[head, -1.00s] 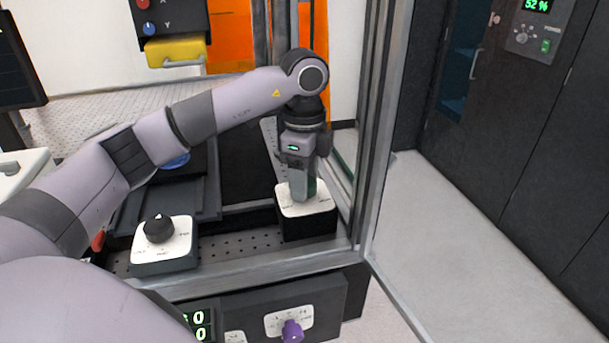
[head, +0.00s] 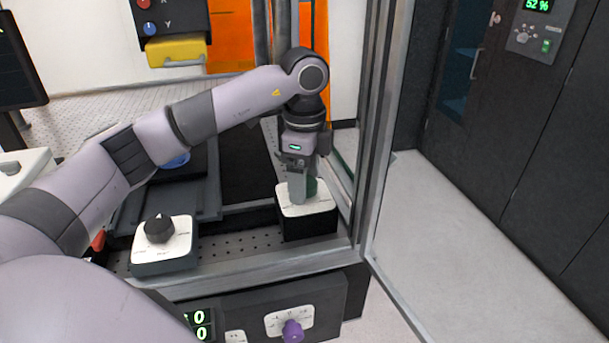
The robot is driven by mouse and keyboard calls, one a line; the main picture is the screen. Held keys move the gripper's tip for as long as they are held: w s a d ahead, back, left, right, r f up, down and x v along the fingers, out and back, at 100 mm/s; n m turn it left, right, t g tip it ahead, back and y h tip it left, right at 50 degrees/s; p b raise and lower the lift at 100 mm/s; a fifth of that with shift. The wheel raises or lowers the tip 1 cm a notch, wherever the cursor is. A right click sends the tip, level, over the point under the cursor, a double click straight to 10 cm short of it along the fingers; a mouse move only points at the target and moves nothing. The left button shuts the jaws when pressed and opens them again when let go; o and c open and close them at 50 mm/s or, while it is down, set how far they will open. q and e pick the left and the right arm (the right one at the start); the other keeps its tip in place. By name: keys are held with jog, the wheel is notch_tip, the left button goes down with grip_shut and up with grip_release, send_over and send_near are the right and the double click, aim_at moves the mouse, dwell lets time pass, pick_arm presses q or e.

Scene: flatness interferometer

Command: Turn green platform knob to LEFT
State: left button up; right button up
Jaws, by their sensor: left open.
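The green platform knob (head: 311,187) sits on a white-topped black box (head: 306,211) at the back right of the platform. It is partly hidden behind my left gripper (head: 299,198). The gripper points down from above, its fingers at the knob and close over the white plate. It is open; whether a finger touches the knob cannot be told. The knob's pointer direction is hidden, and the plate's labels are too small to read. My right gripper is not in view.
A black knob (head: 159,229) on a similar white-topped box stands at the left. A purple knob (head: 292,331) is on the front panel below. A metal frame post (head: 372,130) rises right of the green knob. A yellow handle block (head: 175,51) hangs at the upper left.

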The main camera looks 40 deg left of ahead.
pick_arm(q)
jog(key=shift+r, duration=3.6)
